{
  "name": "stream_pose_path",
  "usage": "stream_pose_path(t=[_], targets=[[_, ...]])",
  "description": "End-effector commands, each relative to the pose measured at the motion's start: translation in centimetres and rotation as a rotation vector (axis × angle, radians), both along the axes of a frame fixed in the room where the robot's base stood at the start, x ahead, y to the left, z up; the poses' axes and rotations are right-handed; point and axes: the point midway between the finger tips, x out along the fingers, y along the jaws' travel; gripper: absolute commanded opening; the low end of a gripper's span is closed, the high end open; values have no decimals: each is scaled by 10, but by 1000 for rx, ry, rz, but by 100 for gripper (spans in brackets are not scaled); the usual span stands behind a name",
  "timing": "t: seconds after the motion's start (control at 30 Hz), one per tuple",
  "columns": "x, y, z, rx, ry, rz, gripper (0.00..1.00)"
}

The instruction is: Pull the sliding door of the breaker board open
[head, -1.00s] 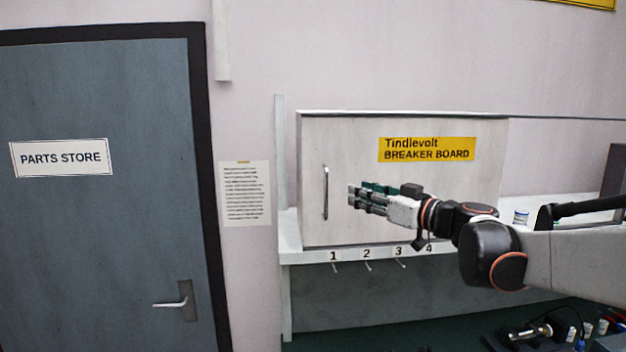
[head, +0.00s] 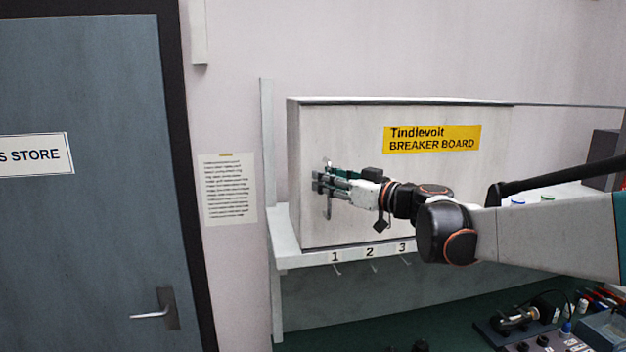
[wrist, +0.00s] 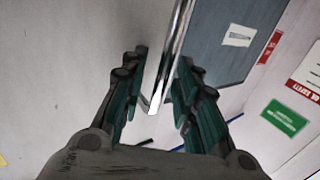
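The breaker board's sliding door (head: 345,215) is a pale grey panel with a yellow label (head: 432,139). It looks shut across the front of the box. Its upright metal bar handle (head: 327,205) is near the left edge, partly hidden by my gripper (head: 318,183). In the wrist view the handle (wrist: 170,60) runs down between the two green-padded fingers of my gripper (wrist: 160,95). The fingers are apart, with a gap to the handle on each side.
A shelf edge (head: 300,260) with numbered tags and small hooks runs under the board. A blue-grey door (head: 80,230) with a lever handle stands at the left. A notice (head: 228,190) hangs between them. Tools and bottles lie on the bench at the lower right.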

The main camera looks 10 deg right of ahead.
Motion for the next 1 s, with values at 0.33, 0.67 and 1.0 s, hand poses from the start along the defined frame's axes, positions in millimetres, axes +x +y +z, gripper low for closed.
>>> stream_pose_path(t=[0.33, 0.67, 1.0], targets=[[0, 0, 0, 0, 0, 0, 0], [0, -17, -1, 0, 0, -3, 0], [0, -112, -2, 0, 0, -8, 0]])
